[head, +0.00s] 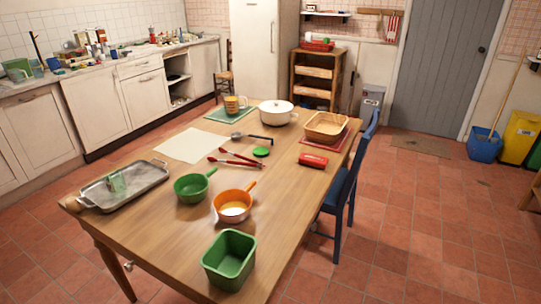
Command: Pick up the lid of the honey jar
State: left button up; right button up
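I cannot make out a honey jar for certain in the head view. A flat green disc (261,152), which looks like a small lid, lies on the middle of the wooden table beside the red tongs (236,160). Neither of my grippers is in view.
On the table (150,222) are a white pot (276,112), a wooden basket (326,126), a red object (313,160), a green pan (192,187), an orange pan (233,205), a green bin (229,261) and a metal tray (154,175). A blue chair (344,190) stands at the right.

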aim_at(259, 152)
jog(key=i+l+u, duration=0.25)
jog(key=l, duration=0.5)
jog(key=i+l+u, duration=0.1)
jog(key=l+u, duration=0.2)
jog(key=l, duration=0.4)
jog(key=l+u, duration=0.25)
jog(key=l, duration=0.55)
jog(key=i+l+u, duration=0.2)
jog(key=l, duration=0.4)
jog(key=i+l+u, duration=0.15)
jog(key=l, duration=0.45)
jog(key=i+l+u, duration=0.2)
jog(key=l, duration=0.4)
jog(key=l+u, duration=0.2)
jog(key=l, duration=0.45)
